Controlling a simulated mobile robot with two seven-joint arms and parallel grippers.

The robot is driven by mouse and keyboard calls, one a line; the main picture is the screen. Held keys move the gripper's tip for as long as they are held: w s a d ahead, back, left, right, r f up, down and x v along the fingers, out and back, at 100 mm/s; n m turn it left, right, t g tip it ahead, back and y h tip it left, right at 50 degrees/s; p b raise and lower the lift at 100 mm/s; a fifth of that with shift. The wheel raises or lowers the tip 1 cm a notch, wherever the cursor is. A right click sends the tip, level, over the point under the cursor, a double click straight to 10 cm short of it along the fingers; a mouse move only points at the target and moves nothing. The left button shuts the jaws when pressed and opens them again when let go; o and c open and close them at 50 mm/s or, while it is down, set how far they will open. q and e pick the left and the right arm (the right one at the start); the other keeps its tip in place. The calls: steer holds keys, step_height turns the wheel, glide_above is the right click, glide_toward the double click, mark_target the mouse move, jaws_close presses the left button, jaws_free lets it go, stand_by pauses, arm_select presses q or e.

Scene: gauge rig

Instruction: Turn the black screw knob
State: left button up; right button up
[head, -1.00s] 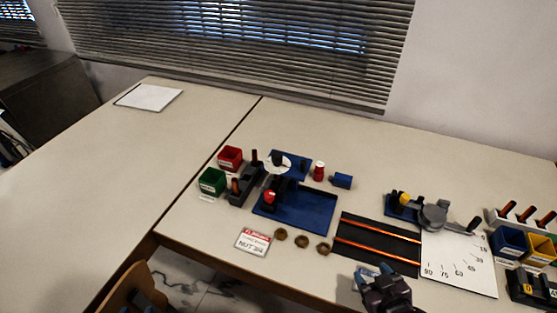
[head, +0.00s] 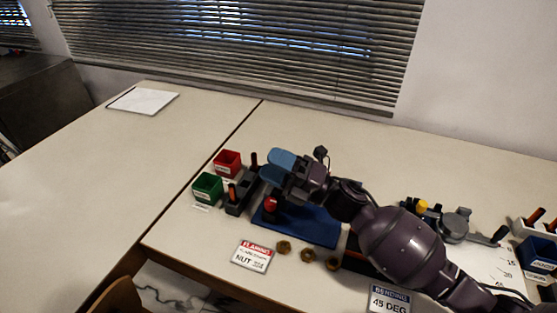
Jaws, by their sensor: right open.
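The blue gauge rig (head: 318,228) stands on the table near the middle, with a red ball-topped lever (head: 270,203) at its front left. My left gripper is not in view.
A red bin (head: 227,162), a green bin (head: 207,186) and a dark holder (head: 240,196) stand left of the rig. A nut card (head: 253,255) and brass nuts (head: 307,255) lie in front. A bending device (head: 455,225) is at right. The left table is mostly clear.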

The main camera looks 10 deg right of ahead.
steer(key=w+a+f+n+g+h+b, duration=0.1)
steer(key=w+n+g+h+b, duration=0.3)
steer(key=n+g, duration=0.55)
steer(key=w+a+n+g+h+b, duration=0.1)
steer(key=w+n+g+h+b, duration=0.35)
steer(key=n, duration=0.95)
steer(key=w+d+r+n+t+h, duration=0.2)
steer(key=w+d+r+n+h, duration=0.15)
steer(key=w+d+h, duration=0.35)
steer(key=shift+n+h, duration=0.3)
steer(key=shift+h, duration=0.35)
steer(key=x, duration=0.3)
steer(key=d+b+x, duration=0.1)
steer(key=x, duration=0.2)
steer(key=s+x, duration=0.1)
steer(key=x, duration=0.2)
steer(key=shift+d+f+b, duration=0.1)
steer(key=shift+f+b, duration=0.2)
steer(key=shift+f, duration=0.05)
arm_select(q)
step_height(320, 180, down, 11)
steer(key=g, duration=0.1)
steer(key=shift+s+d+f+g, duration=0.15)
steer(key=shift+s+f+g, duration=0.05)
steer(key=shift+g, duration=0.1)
arm_select(e)
steer(key=shift+x, duration=0.8)
steer(key=c, duration=0.9)
